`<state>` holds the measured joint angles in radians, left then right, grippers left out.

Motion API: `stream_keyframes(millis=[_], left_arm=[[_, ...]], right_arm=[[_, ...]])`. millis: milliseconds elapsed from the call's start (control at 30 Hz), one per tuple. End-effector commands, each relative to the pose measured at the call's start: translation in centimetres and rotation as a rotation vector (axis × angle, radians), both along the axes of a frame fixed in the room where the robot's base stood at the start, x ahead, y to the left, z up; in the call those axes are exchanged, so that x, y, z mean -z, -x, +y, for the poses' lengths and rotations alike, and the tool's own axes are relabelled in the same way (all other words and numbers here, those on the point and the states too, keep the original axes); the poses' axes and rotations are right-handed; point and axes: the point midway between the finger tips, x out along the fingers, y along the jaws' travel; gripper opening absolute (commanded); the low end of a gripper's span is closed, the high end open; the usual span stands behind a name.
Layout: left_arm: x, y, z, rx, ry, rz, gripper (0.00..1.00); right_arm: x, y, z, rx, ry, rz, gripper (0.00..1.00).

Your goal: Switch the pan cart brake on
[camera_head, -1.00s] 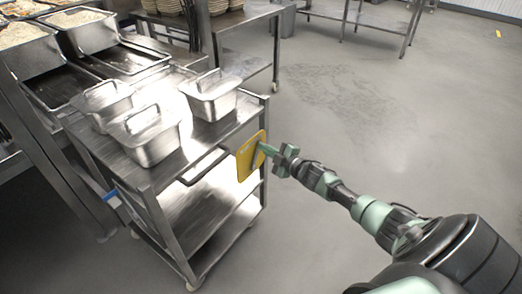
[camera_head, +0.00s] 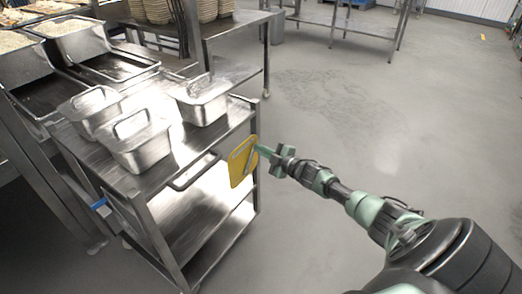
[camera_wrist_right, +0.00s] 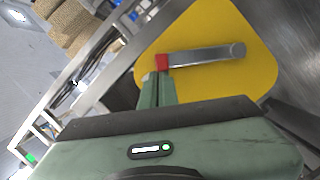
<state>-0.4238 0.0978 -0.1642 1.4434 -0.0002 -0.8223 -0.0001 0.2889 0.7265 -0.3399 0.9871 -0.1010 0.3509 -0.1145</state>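The pan cart (camera_head: 225,131) is a steel cart with shelves, left of centre in the head view. A yellow plate (camera_head: 236,168) is on its right front corner. In the right wrist view the yellow plate (camera_wrist_right: 225,84) carries a grey brake lever (camera_wrist_right: 205,54) with a red tip (camera_wrist_right: 161,62). The lever lies nearly level across the picture, red tip at the left. My right gripper (camera_head: 262,150) is at the plate. Its green fingers (camera_wrist_right: 157,84) are together, their ends right at the red tip; I cannot tell if they touch it. My left gripper is out of view.
Several lidded steel pans (camera_head: 203,100) stand on the cart top. A cart handle (camera_head: 195,172) sticks out left of the plate. A counter with food pans (camera_head: 82,42) is at the left, and a steel table (camera_head: 238,24) stands behind. The floor at the right is open.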

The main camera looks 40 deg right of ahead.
Motion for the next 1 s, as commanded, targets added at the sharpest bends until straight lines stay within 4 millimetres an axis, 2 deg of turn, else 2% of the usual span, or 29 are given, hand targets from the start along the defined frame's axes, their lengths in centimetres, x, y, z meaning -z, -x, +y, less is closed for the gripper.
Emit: stream_keyframes(millis=[200,267,500,700,1000], left_arm=[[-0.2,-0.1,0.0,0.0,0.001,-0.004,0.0],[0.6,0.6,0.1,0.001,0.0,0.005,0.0],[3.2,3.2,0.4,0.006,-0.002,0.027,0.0],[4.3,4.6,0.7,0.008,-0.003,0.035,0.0],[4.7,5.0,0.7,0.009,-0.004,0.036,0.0]], right_arm=[[0.1,0.6,-0.4,0.007,0.003,0.007,0.0],[0.0,1.3,-0.5,0.007,0.002,0.008,0.0],[-0.6,5.1,-0.7,0.003,0.002,0.007,0.0],[-1.0,7.3,-0.8,0.001,0.002,0.002,0.0],[-1.2,7.8,-0.8,0.0,0.002,-0.001,0.0]])
